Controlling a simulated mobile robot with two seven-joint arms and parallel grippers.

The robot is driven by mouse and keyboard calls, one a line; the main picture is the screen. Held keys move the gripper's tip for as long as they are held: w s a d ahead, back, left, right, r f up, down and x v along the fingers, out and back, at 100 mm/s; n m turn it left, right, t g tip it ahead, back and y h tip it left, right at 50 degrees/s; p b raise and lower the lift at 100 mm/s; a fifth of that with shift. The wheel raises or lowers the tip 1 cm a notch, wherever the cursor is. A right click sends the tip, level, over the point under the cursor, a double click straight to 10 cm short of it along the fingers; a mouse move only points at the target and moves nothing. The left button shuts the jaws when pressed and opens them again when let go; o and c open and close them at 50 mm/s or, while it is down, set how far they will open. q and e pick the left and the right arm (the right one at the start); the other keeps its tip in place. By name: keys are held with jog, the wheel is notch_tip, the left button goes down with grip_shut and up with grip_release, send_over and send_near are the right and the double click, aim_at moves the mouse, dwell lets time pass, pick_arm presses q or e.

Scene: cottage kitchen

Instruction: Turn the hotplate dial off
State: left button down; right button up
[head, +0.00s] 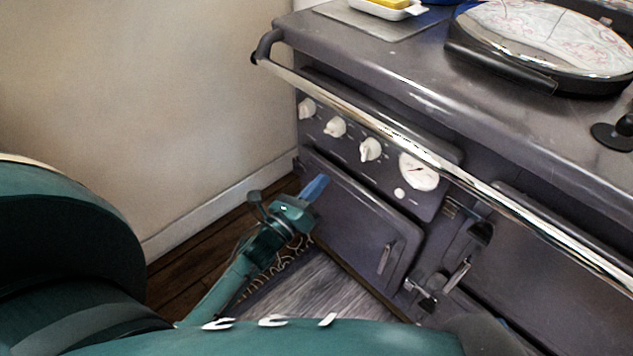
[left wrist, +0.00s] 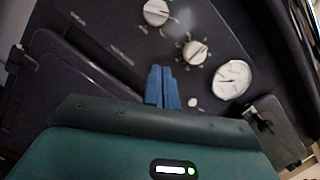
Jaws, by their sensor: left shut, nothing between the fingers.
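White dials sit on the dark front panel of the cooker: a left dial (head: 306,107), a middle dial (head: 335,127) and a right dial (head: 370,149). I cannot tell which one is the hotplate dial. In the left wrist view two dials show, one at the top (left wrist: 156,12) and one nearer the gauge (left wrist: 195,52). My left gripper (head: 316,187) has its blue fingers shut and empty, in front of the cooker and below the dials. In the left wrist view its fingertips (left wrist: 162,78) point toward the panel between and below these two dials, apparently touching neither. My right gripper is not in view.
A round white gauge (head: 418,170) is right of the dials, with a small white button (head: 399,193) below it. A chrome rail (head: 400,140) runs along the cooker front above the panel. An oven door (head: 355,215) is below. A wall (head: 150,100) stands left.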

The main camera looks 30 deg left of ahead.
aim_at(335, 129)
pick_arm(q)
jog(key=x, duration=0.7)
jog(key=shift+w+b, duration=0.25)
jog(key=shift+b, duration=0.1)
jog(key=shift+w+a+r+p, duration=0.1)
jog(key=shift+a+r+p, duration=0.2)
jog(key=shift+r, duration=0.3)
jog(key=shift+a+r+p, duration=0.2)
jog(key=shift+a+r, duration=0.15)
jog(key=shift+r, duration=0.3)
jog(key=shift+w+a+r, duration=0.1)
jog(key=shift+a+r, duration=0.2)
jog(key=shift+r, duration=0.2)
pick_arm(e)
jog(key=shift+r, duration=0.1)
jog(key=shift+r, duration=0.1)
pick_arm(q)
jog(key=shift+r+n+p, duration=0.1)
jog(key=shift+n+p, duration=0.25)
jog(key=shift+n, duration=0.05)
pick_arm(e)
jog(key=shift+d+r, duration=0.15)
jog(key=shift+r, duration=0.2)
